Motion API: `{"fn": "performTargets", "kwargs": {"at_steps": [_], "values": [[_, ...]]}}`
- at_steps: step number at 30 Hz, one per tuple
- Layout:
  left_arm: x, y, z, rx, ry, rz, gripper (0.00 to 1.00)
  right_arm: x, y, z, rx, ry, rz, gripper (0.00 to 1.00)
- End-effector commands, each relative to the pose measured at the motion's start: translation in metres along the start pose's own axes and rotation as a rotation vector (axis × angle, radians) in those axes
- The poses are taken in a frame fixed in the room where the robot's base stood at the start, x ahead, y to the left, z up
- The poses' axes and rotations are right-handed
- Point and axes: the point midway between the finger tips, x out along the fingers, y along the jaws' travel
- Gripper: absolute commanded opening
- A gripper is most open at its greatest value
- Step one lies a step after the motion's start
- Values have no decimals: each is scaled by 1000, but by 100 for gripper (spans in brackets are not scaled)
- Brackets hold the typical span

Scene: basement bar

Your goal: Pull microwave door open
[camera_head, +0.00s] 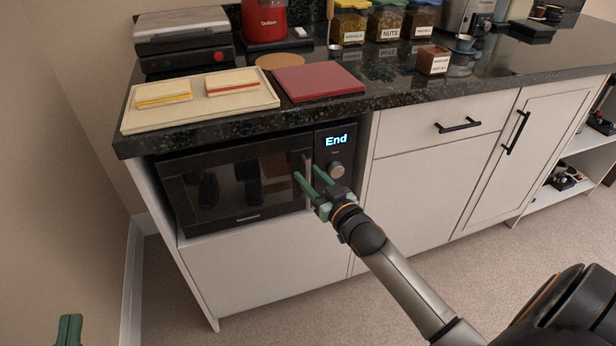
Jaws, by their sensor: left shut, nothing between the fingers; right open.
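The black microwave (235,187) sits in an open niche below the counter. Its door looks closed, and its display reads "End". The vertical door handle (307,170) is at the right side of the door. My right gripper (304,173) is open at the handle, with its green fingers pointing at it. I cannot tell whether the handle lies between the fingers or touches them. My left gripper (69,328) shows only as green fingertips at the bottom left corner, shut and empty, well away from the microwave.
On the dark counter (300,112) above are a tray (200,115) with two sandwiches, a red board (318,82), a sandwich press (184,42) and several jars. White cabinets (440,170) stand to the right. The carpet (300,315) in front is clear.

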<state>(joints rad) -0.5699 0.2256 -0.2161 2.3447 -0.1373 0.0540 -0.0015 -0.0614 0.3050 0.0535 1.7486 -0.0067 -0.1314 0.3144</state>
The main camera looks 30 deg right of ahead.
Motion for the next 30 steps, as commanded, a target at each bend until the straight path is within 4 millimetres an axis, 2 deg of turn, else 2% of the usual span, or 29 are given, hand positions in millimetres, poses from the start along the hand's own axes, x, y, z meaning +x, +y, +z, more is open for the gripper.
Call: {"fn": "performTargets", "kwargs": {"at_steps": [6, 14, 26, 30], "values": [[1, -1, -15, 20, 63, 1, 0, 11, 0, 0, -1, 1, -1, 45], [1, -1, -17, 21, 68, 0, 0, 12, 0, 0, -1, 0, -1, 45], [1, -1, -16, 21, 67, 0, 0, 12, 0, 0, -1, 0, -1, 2], [1, -1, -16, 20, 66, 0, 0, 12, 0, 0, 0, 0, -1, 0]]}}
